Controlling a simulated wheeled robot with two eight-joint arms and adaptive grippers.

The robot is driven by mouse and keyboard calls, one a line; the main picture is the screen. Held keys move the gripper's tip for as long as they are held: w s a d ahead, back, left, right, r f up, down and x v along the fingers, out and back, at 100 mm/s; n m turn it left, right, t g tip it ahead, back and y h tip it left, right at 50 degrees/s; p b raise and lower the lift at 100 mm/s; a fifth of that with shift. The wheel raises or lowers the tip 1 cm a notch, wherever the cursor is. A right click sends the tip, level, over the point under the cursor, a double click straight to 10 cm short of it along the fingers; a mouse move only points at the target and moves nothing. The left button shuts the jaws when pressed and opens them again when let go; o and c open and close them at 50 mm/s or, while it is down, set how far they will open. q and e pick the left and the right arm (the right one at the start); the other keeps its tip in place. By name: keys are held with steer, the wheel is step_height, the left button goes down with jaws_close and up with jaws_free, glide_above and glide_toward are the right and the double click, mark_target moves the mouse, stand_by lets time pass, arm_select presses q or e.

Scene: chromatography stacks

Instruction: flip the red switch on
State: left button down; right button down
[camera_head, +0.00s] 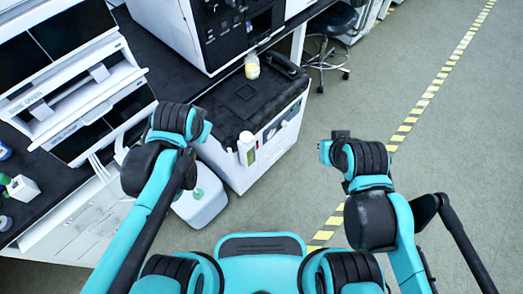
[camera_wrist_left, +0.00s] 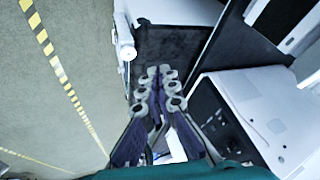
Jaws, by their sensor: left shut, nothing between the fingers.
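I cannot make out a red switch in either view. My left gripper (camera_wrist_left: 160,75) shows in the left wrist view, its fingers together with nothing between them. It is over or near the edge of a dark bench top (camera_wrist_left: 185,45). To its right is a white instrument (camera_wrist_left: 255,85) with a black recessed panel (camera_wrist_left: 222,118); the details on that panel are too small to tell. In the head view my left wrist hides the left gripper, beside the bench. My right arm is held over the floor, and its fingers do not show.
A white-sided bench (camera_head: 245,165) with a dark top carries a yellowish bottle (camera_head: 252,66) near a tall black-fronted instrument (camera_head: 235,35). A white jug (camera_head: 200,207) stands below on the floor. A white instrument (camera_head: 75,90) is at left. Open floor (camera_head: 440,160) lies right.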

arm_select(q)
steer(key=w+d+f+m+g+y, duration=0.1)
steer(key=w+d+f+m+y, duration=0.1)
steer(key=w+d+f+m, duration=1.1)
steer(key=d+f+m+y, duration=0.1)
steer(key=d+f+m, duration=0.3)
steer(key=f, duration=0.8)
steer(key=s+d+f+m+y+b, duration=0.1)
steer(key=d+f+m, duration=0.4)
steer(key=f, duration=0.8)
steer(key=shift+s+d+f+y, duration=0.3)
steer(key=shift+d+y, duration=0.2)
steer(key=shift+d, duration=0.65)
steer(key=w+a+f+b, duration=0.5)
steer(key=w+a+f, duration=0.2)
steer(key=f, duration=0.1)
steer(key=shift+w+b, duration=0.15)
steer(key=shift+b, duration=0.15)
